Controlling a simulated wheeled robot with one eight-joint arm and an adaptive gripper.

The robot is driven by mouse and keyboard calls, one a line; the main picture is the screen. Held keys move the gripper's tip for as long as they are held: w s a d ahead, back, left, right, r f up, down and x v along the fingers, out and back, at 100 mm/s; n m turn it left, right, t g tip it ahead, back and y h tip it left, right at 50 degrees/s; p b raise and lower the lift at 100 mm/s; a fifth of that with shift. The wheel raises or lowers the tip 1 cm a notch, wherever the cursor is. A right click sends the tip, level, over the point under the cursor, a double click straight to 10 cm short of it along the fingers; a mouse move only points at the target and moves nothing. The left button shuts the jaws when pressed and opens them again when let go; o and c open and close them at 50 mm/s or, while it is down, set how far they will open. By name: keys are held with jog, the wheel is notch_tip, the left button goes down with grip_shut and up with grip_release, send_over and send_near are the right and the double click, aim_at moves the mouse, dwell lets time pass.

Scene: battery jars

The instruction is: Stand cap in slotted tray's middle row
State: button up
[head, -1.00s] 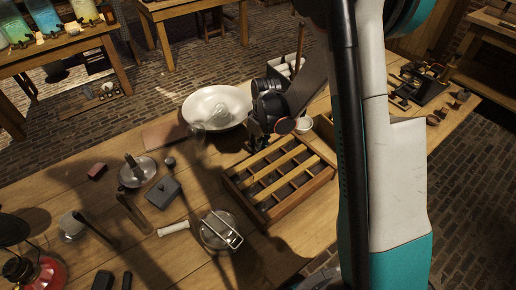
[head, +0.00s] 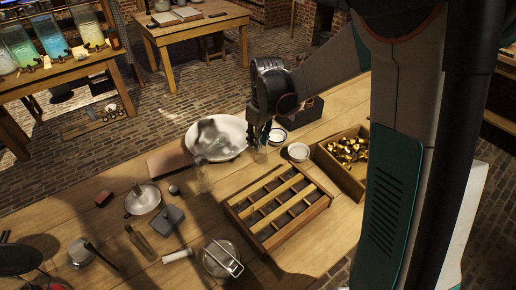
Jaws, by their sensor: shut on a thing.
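The slotted tray (head: 236,211) is a wooden frame with long pale bars and dark crosspieces, in the middle of the table in the head view. Its slots look empty of any standing cap. My gripper (head: 259,143) points down beyond the tray's far edge, between the large white bowl and a small white dish. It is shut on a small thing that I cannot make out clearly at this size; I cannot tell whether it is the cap. A pale, see-through shape (head: 261,156) shows just below the fingers.
The white bowl (head: 240,127) is left of my gripper and a white dish (head: 298,152) right of it. A wooden crate (head: 333,168) of brass-coloured pieces stands at right.

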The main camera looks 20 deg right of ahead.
jog(key=shift+r, duration=1.35)
jog(key=s+f+m, duration=0.1)
jog(key=f+m, duration=0.1)
jog(key=f, duration=0.1)
jog(key=s+f+m, duration=0.2)
jog(key=f, duration=0.1)
jog(key=s+f+m, duration=0.1)
jog(key=s+f, duration=0.1)
jog(key=f, duration=0.1)
jog(key=shift+s+f+m+h, duration=0.2)
jog(key=shift+m+h, duration=0.1)
jog(key=shift+m, duration=0.1)
